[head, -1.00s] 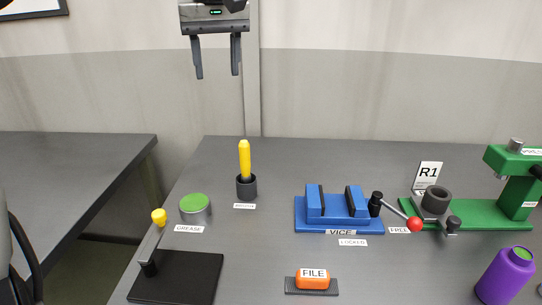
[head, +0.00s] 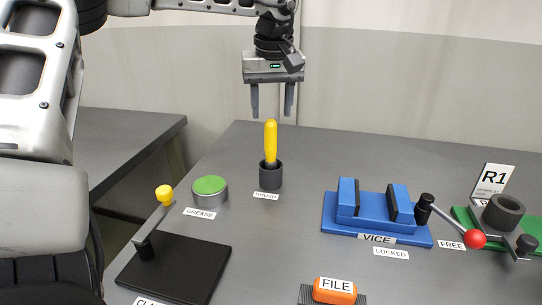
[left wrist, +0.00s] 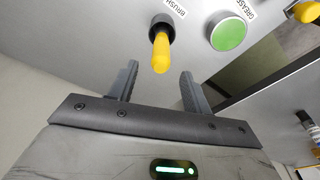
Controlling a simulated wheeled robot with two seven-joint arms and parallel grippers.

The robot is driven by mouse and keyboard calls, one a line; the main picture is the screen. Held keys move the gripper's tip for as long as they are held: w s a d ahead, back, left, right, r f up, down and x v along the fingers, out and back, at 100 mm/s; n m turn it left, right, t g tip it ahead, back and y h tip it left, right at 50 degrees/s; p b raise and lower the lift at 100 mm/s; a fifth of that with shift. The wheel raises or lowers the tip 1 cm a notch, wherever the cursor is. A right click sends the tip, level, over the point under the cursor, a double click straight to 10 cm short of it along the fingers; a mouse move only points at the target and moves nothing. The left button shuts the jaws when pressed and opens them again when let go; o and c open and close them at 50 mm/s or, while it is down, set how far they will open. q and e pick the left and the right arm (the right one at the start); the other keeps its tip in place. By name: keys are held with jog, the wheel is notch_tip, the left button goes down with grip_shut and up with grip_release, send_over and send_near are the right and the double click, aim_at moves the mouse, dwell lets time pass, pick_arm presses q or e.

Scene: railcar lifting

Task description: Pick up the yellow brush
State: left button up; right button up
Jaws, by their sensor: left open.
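The yellow brush (head: 271,141) stands upright, handle up, in a dark round holder (head: 270,176) on the grey table, behind a small label. My left gripper (head: 272,115) is open and empty, pointing down. In the head view its fingertips appear just above the top of the brush handle, one on each side. In the left wrist view the brush (left wrist: 161,52) lies beyond the open fingers (left wrist: 158,70), between them in the picture and not gripped. The bristles are hidden in the holder. My right gripper is not in view.
A green-topped grease tin (head: 210,189) stands left of the holder. A black plate with a yellow-knobbed lever (head: 178,268) is at front left. The blue vice (head: 375,216) is to the right, an orange file block (head: 335,290) in front. Table between holder and vice is clear.

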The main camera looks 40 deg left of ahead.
aim_at(271, 120)
pick_arm(q)
jog(key=shift+w+a+f, duration=0.1)
jog(key=shift+a+f, duration=0.05)
jog(key=shift+f, duration=0.9)
jog(key=shift+w+a+f, duration=0.1)
jog(key=shift+f, duration=0.95)
jog(key=shift+w+a+f, duration=0.1)
jog(key=shift+a+f, duration=0.05)
jog(key=shift+f, duration=0.9)
jog(key=shift+c, duration=0.3)
grip_shut()
